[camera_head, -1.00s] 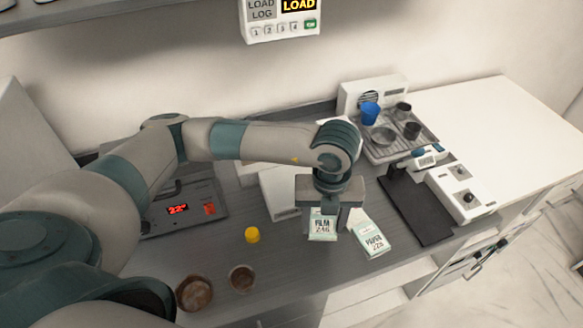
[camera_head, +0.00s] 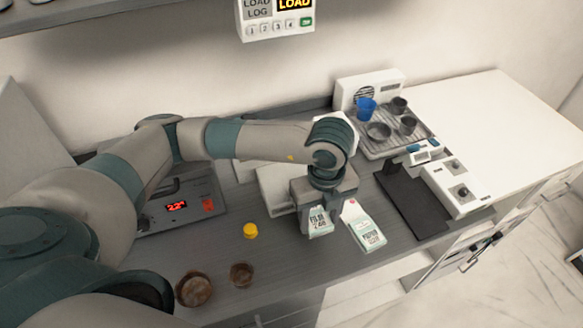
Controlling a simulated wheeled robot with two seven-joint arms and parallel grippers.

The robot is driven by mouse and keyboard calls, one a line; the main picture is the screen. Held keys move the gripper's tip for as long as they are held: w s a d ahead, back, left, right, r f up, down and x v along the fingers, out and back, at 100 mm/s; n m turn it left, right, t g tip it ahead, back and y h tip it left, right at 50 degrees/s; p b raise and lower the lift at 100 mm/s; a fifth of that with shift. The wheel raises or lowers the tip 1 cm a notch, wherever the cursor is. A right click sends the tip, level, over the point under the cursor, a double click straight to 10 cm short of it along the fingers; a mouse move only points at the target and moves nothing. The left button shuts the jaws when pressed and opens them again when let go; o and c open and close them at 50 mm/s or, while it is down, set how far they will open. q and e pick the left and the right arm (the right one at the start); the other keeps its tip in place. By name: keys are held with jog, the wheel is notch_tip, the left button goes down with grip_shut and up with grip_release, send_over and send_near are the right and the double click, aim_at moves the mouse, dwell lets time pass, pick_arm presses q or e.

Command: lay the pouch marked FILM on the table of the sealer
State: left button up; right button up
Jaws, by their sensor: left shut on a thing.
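The FILM pouch (camera_head: 319,223) is a small pale packet with a green edge and dark print. My left gripper (camera_head: 321,210) is shut on its upper part, over the grey counter, and hides that part. The pouch hangs slightly tilted; its height above the counter is hard to tell. The sealer (camera_head: 457,183) is a white unit at the right, with a dark flat table (camera_head: 412,212) on its left side. That table is bare and lies to the right of my left gripper. My right gripper is not in view.
A PAPER pouch (camera_head: 367,232) lies just right of the held pouch. A tray (camera_head: 391,147) with cups stands behind the sealer. A yellow cap (camera_head: 250,230), brown bowls (camera_head: 195,288) and a device with a red display (camera_head: 180,209) are at the left.

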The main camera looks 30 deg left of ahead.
pick_arm(q)
jog(key=w+a, duration=0.4)
jog(key=w+a+b, duration=0.1)
jog(key=w+a, duration=0.3)
jog(key=a, duration=0.1)
jog(key=shift+w+a, duration=0.15)
jog(key=shift+a, duration=0.05)
jog(key=shift+w+a, duration=0.15)
jog(key=shift+a, duration=0.05)
jog(key=w+a, duration=0.1)
jog(key=w+a+f+b, duration=0.1)
jog(key=a, duration=0.1)
jog(key=shift+w, duration=0.35)
jog(key=shift+f, duration=0.3)
jog(key=shift+f, duration=0.1)
jog(key=o, duration=1)
